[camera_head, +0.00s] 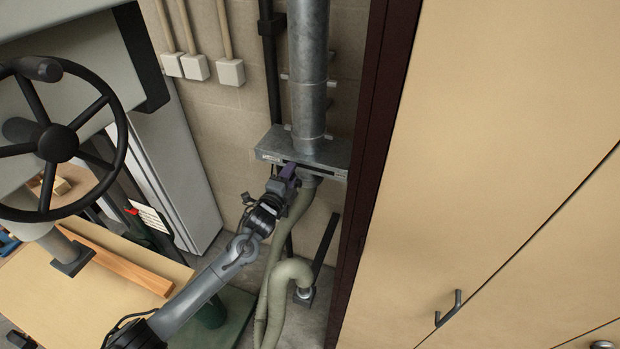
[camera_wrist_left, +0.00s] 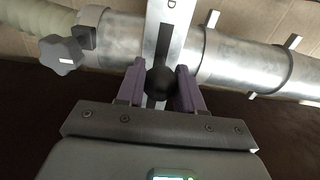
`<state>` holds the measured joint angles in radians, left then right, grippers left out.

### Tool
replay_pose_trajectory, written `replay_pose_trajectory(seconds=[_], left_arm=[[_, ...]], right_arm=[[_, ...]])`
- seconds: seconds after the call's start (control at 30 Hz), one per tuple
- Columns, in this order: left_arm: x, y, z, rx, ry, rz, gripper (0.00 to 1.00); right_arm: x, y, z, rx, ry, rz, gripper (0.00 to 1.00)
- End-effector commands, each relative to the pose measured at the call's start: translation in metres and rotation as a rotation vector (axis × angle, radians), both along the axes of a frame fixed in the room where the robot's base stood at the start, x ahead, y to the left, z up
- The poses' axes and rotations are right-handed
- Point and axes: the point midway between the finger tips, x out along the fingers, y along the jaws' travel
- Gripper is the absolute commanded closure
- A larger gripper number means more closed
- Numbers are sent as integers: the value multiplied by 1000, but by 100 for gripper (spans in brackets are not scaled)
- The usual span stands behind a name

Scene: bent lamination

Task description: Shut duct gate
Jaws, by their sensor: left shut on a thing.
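The metal duct (camera_head: 309,62) runs down the wall into a flat gate housing (camera_head: 325,153) with a dark slot along its front edge. In the left wrist view, the gate plate (camera_wrist_left: 178,22) crosses the duct (camera_wrist_left: 237,62) and shows a dark slot and a letter D. A round black knob (camera_wrist_left: 160,83) stands in front of it. My left gripper (camera_head: 291,171) is at the front of the housing. In the left wrist view, its purple fingers (camera_wrist_left: 160,71) are shut on the knob, one on each side. The gripper hides the knob in the head view. My right gripper is not in view.
A pale flexible hose (camera_head: 297,207) hangs below the housing. A dark post (camera_head: 373,150) and tan cabinet (camera_head: 500,140) stand close on the right. A machine with a black handwheel (camera_head: 58,143) and a wooden table (camera_head: 75,285) are on the left. A grey star knob (camera_wrist_left: 62,54) sits beside the duct.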

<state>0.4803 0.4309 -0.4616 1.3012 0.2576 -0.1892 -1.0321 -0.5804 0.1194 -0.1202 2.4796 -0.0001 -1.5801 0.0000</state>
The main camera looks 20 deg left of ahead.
Motion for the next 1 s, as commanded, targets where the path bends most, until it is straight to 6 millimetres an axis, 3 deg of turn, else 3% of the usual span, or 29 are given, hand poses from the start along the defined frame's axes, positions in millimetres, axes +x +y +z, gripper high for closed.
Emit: replay_pose_trajectory(seconds=[0.03, 0.13, 0.47, 0.5, 0.6, 1.0], left_arm=[[-1, 12, 0, 4, 1, 4, 100], [-1, 23, 0, 2, 0, 3, 100], [-1, 28, -1, -1, 1, 6, 100], [-1, 28, -1, 0, 1, 7, 61], [-1, 28, 0, 0, 1, 5, 45], [-4, 25, -1, 0, 1, 1, 42]], right_arm=[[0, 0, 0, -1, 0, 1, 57], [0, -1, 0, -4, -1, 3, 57], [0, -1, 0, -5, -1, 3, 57], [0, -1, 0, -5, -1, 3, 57], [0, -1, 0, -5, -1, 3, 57], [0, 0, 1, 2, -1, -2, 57]])
